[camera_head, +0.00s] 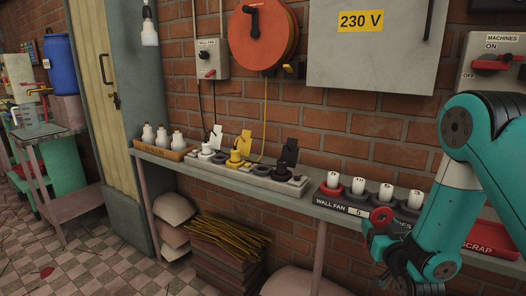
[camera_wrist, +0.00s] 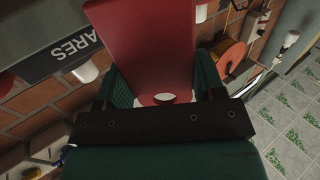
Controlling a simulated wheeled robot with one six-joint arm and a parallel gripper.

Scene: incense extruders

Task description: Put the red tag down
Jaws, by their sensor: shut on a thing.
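The red tag (camera_wrist: 145,45) fills the upper middle of the wrist view, flat and broad with a hole near its lower end. My gripper (camera_wrist: 163,85) is shut on it, with a green finger at each side. In the head view my gripper (camera_head: 376,232) hangs in front of the shelf's right part, by the spares tray (camera_head: 340,205). The red tag (camera_head: 381,216) shows there as a small red patch, partly hidden by the gripper. I cannot tell whether the tag touches anything.
A socket strip (camera_head: 262,180) with black, yellow and white plugs lies left on the shelf (camera_head: 318,180). A red scrap bin (camera_head: 490,238) is at right.

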